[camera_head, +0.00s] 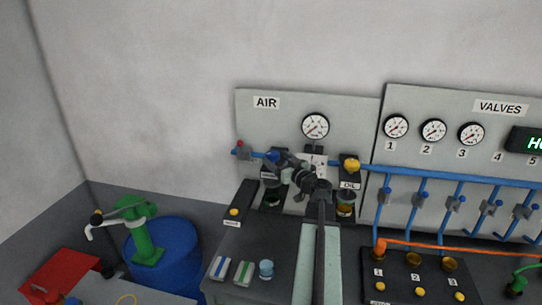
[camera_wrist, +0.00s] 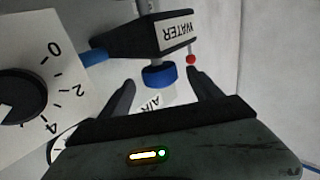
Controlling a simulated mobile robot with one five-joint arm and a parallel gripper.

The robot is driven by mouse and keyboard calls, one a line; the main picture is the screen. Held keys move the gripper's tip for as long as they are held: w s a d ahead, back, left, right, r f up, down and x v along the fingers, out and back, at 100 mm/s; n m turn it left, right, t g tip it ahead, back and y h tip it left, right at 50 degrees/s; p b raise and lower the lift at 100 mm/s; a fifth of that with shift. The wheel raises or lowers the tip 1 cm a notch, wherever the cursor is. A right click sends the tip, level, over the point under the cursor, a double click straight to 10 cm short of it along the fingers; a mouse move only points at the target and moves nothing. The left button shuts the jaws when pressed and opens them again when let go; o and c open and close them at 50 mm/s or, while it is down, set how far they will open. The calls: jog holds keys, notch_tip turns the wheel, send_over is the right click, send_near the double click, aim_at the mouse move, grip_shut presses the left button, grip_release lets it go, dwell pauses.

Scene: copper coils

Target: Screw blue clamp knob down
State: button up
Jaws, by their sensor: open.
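The blue clamp knob (camera_wrist: 160,76) sits on the black block labelled WATER (camera_wrist: 150,38), with the lettering upside down in the wrist view. In the head view the blue knob (camera_head: 272,155) shows beside my gripper (camera_head: 281,158), at the left end of the blue pipe. In the wrist view my gripper (camera_wrist: 161,80) is open, with one finger to each side of the knob. The fingers appear apart from the knob. How far the knob lies between them in depth is hard to tell. My arm and gripper partly hide the WATER station in the head view.
A dial (camera_wrist: 22,98) stands close on the left in the wrist view. The OIL station (camera_head: 349,184) with its yellow knob (camera_head: 351,165) is right of my gripper. The AIR panel (camera_head: 270,120) with a gauge (camera_head: 315,126) rises behind. A blue barrel (camera_head: 170,250) stands at lower left.

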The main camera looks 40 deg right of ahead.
aim_at(272, 155)
jog(key=x, duration=0.4)
jog(key=shift+s, duration=0.1)
jog(key=c, duration=1.4)
jog(key=shift+o, duration=0.2)
jog(key=shift+a+h, duration=0.1)
jog(key=shift+h, duration=0.2)
